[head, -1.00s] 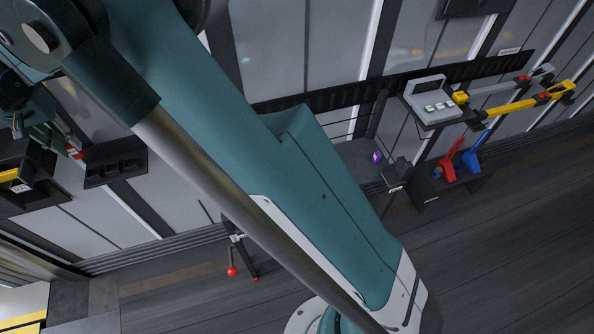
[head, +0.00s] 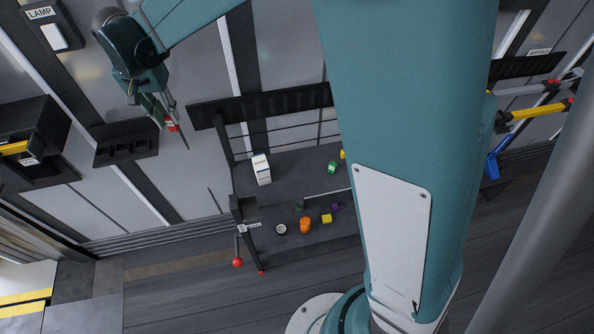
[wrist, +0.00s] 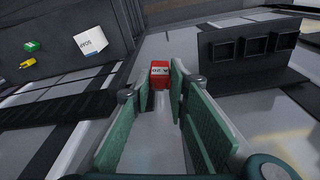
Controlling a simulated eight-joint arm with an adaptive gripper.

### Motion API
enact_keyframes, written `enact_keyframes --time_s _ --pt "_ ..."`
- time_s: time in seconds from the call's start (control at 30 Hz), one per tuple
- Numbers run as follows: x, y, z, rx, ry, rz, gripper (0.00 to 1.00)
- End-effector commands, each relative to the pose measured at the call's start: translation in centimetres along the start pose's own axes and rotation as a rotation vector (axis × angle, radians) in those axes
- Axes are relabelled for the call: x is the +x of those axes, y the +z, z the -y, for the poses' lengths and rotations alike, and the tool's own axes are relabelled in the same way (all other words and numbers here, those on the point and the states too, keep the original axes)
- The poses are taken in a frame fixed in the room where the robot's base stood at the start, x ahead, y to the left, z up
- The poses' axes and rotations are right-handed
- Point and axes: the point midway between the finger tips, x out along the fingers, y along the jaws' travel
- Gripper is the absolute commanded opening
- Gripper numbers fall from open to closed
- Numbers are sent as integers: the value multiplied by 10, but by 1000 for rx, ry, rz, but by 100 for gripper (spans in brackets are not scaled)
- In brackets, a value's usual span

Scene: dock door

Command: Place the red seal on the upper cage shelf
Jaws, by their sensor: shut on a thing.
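The red seal (head: 173,127), a small red block with a white label, is held between the fingertips of my gripper (head: 167,117). In the wrist view the seal (wrist: 160,77) sits between the green finger pads, label facing the camera. The gripper is in the air, left of the cage. The upper cage shelf (head: 295,165) is a dark grey board. A white box (head: 262,169), a green block (head: 333,167) and a partly hidden yellow item (head: 343,154) stand on it. My arm hides the shelf's right end.
The lower shelf (head: 270,243) holds an orange item (head: 305,225), a yellow cube (head: 326,218) and several others. A black compartment tray (head: 126,143) is on the wall left of the gripper. A dark rail (head: 260,105) crosses behind the cage. Bare shelf shows between the white box and green block.

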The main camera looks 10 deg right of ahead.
Motion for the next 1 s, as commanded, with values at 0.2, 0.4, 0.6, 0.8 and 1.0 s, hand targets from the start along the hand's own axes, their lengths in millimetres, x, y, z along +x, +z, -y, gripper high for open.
enact_keyframes --time_s 0.2,0.4,0.6,0.8,1.0 --pt "28 -22 -64 90 11 0 9" --pt "51 -39 -113 165 20 0 9" --pt "73 -55 -162 239 29 0 9" --pt "95 -67 -212 316 38 0 9" --pt "116 -76 -264 393 48 0 9"
